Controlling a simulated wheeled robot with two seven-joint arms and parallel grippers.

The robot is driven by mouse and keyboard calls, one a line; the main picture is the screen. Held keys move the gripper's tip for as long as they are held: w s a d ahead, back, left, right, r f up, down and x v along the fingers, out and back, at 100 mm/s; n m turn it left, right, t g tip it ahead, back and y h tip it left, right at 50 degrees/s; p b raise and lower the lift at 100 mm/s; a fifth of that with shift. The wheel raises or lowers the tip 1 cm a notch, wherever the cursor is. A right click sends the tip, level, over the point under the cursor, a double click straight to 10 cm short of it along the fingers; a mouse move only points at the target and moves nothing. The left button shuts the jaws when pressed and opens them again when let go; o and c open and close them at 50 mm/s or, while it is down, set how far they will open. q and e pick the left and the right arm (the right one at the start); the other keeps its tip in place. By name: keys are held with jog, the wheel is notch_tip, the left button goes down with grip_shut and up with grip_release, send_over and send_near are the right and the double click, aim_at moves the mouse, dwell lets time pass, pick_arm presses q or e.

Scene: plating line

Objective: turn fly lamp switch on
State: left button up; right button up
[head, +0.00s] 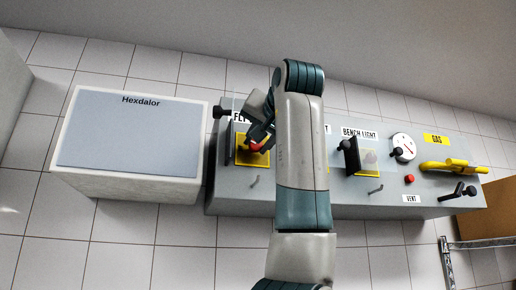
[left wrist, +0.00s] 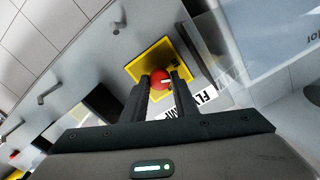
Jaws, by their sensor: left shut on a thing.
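The fly lamp switch has a red knob (head: 257,148) on a yellow plate (head: 241,156), under a partly covered "FLY" label (head: 237,118) at the left end of the grey panel. My left gripper (head: 264,139) is at the switch, its fingers shut on the red knob. In the left wrist view the red knob (left wrist: 160,77) sits between the two dark fingertips, in front of the yellow plate (left wrist: 145,66). My left arm hides part of the panel right of the switch. My right gripper is not in view.
The bench light switch (head: 352,155), a round gauge (head: 403,147), a red button (head: 410,179) and a yellow gas handle (head: 445,166) are to the right on the panel. A white box marked Hexdalor (head: 130,188) stands left. Small hooks (head: 375,189) stick out below the switches.

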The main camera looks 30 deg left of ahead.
pick_arm(q)
jog(key=m+b, duration=0.3)
jog(key=m, duration=0.3)
jog(key=shift+f, duration=0.1)
jog(key=m+b, duration=0.1)
jog(key=m, duration=0.2)
jog(key=shift+m+b, duration=0.3)
jog(key=shift+m, duration=0.1)
jog(key=shift+m+b, duration=0.4)
jog(key=shift+m, duration=1)
jog(key=shift+w+d, duration=0.1)
jog(key=o, duration=1)
jog(key=shift+d, duration=0.1)
jog(key=shift+s+d, duration=0.15)
jog(key=shift+s, duration=0.1)
jog(key=b+v, duration=0.4)
jog(key=v, duration=1.2)
jog(key=shift+s+d+b, duration=0.15)
jog(key=shift+d+b, duration=0.2)
